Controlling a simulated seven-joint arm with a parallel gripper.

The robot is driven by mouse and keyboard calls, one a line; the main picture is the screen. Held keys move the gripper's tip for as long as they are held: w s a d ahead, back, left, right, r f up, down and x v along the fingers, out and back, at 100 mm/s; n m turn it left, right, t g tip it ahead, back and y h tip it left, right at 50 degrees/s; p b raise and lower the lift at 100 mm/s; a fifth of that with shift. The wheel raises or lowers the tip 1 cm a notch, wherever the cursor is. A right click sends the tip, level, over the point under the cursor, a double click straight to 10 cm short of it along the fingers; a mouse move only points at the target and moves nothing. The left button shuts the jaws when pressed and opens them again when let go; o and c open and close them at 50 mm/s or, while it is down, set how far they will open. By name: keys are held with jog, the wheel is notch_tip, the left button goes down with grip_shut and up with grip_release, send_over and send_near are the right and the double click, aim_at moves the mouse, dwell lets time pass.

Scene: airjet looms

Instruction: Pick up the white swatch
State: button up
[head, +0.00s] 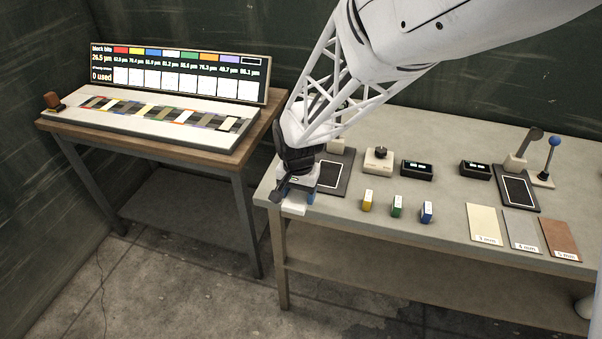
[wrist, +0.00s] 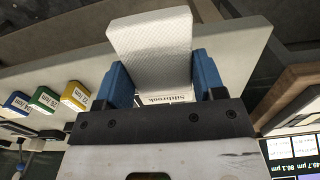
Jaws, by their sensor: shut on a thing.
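The white swatch (wrist: 152,45) is a pale textured block with a printed label on its near end, partly hidden by my gripper. In the wrist view my gripper (wrist: 165,80) is shut on it, with one blue finger on each side. In the head view my gripper (head: 297,196) is at the front left corner of the grey table, and the white swatch (head: 293,209) shows as a small pale piece at the fingertips. I cannot tell whether the swatch touches the table.
Yellow (head: 367,201), green (head: 397,206) and blue (head: 427,212) blocks stand to the right on the grey table (head: 330,217). Flat sample plates (head: 484,224) lie farther right. A wooden table (head: 150,140) with a display board (head: 180,75) stands at left, across a gap.

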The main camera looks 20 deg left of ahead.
jog(key=shift+s+d, duration=0.35)
jog(key=shift+s, duration=0.1)
